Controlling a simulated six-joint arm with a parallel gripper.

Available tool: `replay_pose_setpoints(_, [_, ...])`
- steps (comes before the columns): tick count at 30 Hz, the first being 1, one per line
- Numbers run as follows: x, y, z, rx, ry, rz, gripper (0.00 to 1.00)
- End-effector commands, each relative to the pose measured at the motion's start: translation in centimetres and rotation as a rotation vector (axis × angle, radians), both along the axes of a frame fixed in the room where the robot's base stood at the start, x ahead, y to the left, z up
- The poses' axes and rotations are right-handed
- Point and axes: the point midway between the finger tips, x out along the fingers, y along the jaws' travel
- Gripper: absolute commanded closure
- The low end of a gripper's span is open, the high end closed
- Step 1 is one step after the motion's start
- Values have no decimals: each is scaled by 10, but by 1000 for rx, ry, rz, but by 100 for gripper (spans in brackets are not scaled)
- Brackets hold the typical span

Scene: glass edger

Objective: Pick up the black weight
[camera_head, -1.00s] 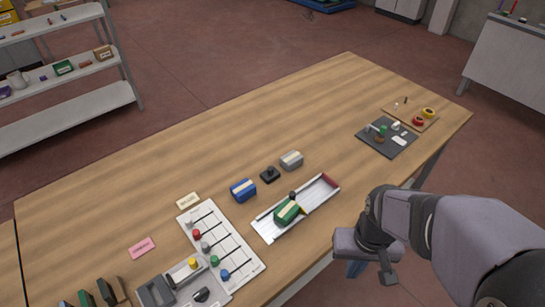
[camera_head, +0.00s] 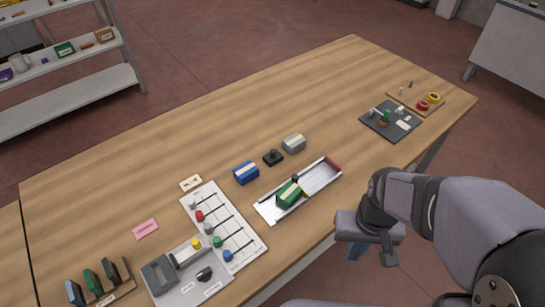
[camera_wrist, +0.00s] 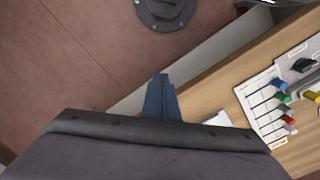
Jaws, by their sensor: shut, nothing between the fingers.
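The black weight (camera_head: 273,157) is a small dark block with a knob on top. It stands on the wooden table in the head view, between a blue block (camera_head: 246,172) and a grey block (camera_head: 294,143), apart from both. My gripper (camera_head: 357,252) shows only in part in the head view, beyond the table's front edge and well to the lower right of the weight. In the wrist view its blue fingers (camera_wrist: 161,80) are together and empty. The weight is not visible in the wrist view.
A metal tray (camera_head: 322,178) holding a green block (camera_head: 288,194) lies between my gripper and the weight. A white slider board (camera_head: 246,235) is at the front left. A dark mat (camera_head: 374,128) with small items is at the right. The table behind the weight is clear.

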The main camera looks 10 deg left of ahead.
Motion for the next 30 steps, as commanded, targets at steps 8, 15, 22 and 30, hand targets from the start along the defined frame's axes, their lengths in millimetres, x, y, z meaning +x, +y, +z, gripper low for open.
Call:
replay_pose_setpoints(8, [0, 0, 0, 0, 0, 0, 100])
replay_pose_setpoints(15, [0, 0, 0, 0, 0, 0, 62])
replay_pose_setpoints(22, [0, 0, 0, 0, 0, 1, 62])
replay_pose_setpoints(30, [18, -5, -12, -94, 41, 244, 62])
